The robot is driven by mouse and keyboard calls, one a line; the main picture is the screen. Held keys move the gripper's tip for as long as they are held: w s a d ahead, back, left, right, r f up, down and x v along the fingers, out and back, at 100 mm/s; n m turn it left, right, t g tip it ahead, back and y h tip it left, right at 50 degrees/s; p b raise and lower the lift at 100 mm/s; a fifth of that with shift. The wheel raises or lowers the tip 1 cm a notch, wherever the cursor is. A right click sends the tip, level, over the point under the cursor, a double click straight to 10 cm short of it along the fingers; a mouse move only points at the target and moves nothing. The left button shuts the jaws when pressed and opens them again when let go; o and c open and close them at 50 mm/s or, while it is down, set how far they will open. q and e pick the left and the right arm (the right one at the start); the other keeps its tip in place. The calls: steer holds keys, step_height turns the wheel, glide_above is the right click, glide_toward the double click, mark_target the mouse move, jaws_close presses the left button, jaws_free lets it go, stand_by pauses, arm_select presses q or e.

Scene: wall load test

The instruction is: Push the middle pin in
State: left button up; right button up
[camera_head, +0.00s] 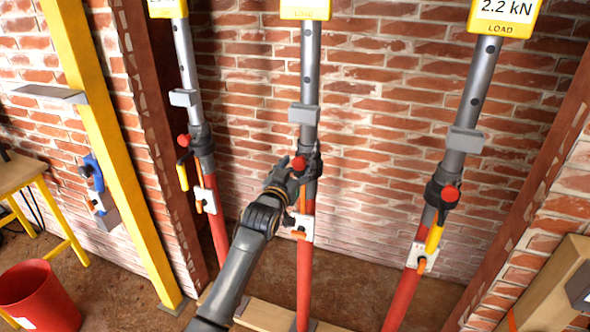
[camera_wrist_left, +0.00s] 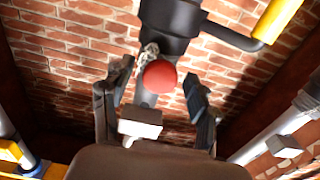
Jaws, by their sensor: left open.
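The middle pin has a round red knob (camera_head: 299,163) on the dark collar of the middle prop (camera_head: 306,260). The prop has a grey upper tube and a red lower tube. My left gripper (camera_head: 285,172) is at this collar, just left of the knob in the head view. In the left wrist view the red knob (camera_wrist_left: 160,76) shows between the two spread fingers of my open left gripper (camera_wrist_left: 158,88). Whether the fingers touch it I cannot tell. The pin's shaft is hidden behind the knob. My right gripper is not in view.
Similar props with red knobs stand at left (camera_head: 183,141) and right (camera_head: 450,194). A grey block (camera_head: 303,114) sits above the middle collar. A yellow handle (camera_wrist_left: 278,18) juts out near it in the wrist view. A brick wall (camera_head: 365,110) stands behind. A red bucket (camera_head: 40,298) stands lower left.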

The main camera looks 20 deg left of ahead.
arm_select(q)
steer(key=s, duration=1.2)
steer(key=shift+a, duration=0.2)
steer(key=shift+f, duration=0.1)
step_height(320, 180, down, 23)
steer(key=s+g, duration=0.2)
steer(key=g, duration=0.3)
steer(key=s+d+f+g, duration=0.1)
steer(key=s+f+g, duration=0.1)
steer(key=s+f, duration=0.5)
steer(key=s+f+g, duration=0.1)
steer(key=s+f, duration=0.1)
steer(key=f, duration=0.8)
steer(key=s+f+g, duration=0.3)
steer(key=s+f, duration=0.5)
steer(key=s, duration=0.6)
steer(key=s+a+f+m+g, duration=0.1)
steer(key=s+f+g, duration=0.2)
steer(key=s+f, duration=0.5)
steer(key=s+f+m+g, duration=0.1)
steer(key=s+f+g, duration=0.2)
steer(key=s+f, duration=0.6)
steer(key=s, duration=1.2)
steer(key=shift+a+y, duration=0.15)
steer(key=shift+y, duration=0.15)
